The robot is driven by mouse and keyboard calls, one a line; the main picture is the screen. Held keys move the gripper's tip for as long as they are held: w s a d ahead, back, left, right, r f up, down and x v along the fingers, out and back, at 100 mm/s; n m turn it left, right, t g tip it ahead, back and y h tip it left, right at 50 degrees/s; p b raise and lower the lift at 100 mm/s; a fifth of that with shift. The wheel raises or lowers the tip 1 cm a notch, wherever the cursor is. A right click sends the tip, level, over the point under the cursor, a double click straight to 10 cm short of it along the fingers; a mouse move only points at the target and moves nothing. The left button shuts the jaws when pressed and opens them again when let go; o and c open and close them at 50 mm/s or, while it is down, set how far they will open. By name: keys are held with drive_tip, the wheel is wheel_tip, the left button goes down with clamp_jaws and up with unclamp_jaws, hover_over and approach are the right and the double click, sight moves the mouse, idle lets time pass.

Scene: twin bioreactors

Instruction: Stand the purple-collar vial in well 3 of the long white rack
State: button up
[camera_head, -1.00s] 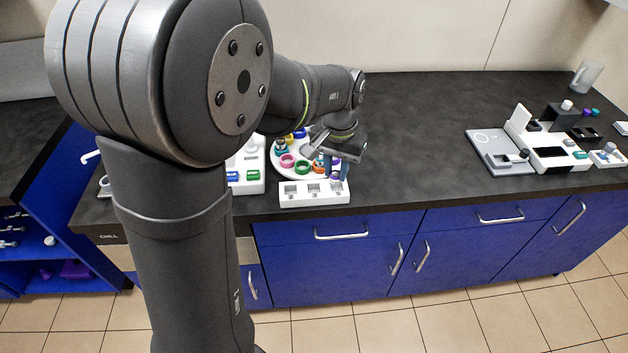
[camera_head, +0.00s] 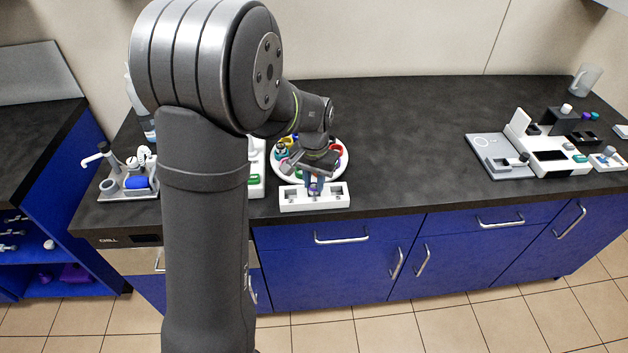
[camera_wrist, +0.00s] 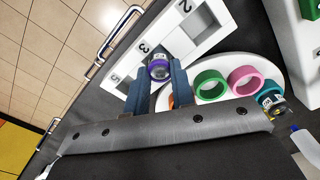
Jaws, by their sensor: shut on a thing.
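The purple-collar vial (camera_wrist: 158,70) is between the fingers of my gripper (camera_wrist: 160,82) in the wrist view, its capped top facing the camera. My gripper (camera_head: 316,182) is shut on it and points down over the middle of the long white rack (camera_head: 287,206). In the wrist view the rack (camera_wrist: 222,32) shows the numbers 2 and 3 and another mark at its end. The vial is beside the 3, at the middle well. Its lower end is hidden, so I cannot tell how deep it sits.
A round white tray (camera_head: 343,172) with coloured rings, including green (camera_wrist: 210,85) and pink (camera_wrist: 243,80), lies just behind the rack. A white block (camera_head: 257,187) stands to the left. The counter to the right is clear up to the grey and white devices (camera_head: 500,155).

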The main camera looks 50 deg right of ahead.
sight(314, 183)
drive_tip(key=o, duration=0.9)
drive_tip(key=shift+f, duration=0.15)
drive_tip(key=shift+o, duration=0.2)
wheel_tip(314, 183, up, 12)
drive_tip(key=shift+r, duration=0.2)
drive_tip(key=shift+f, duration=4.15)
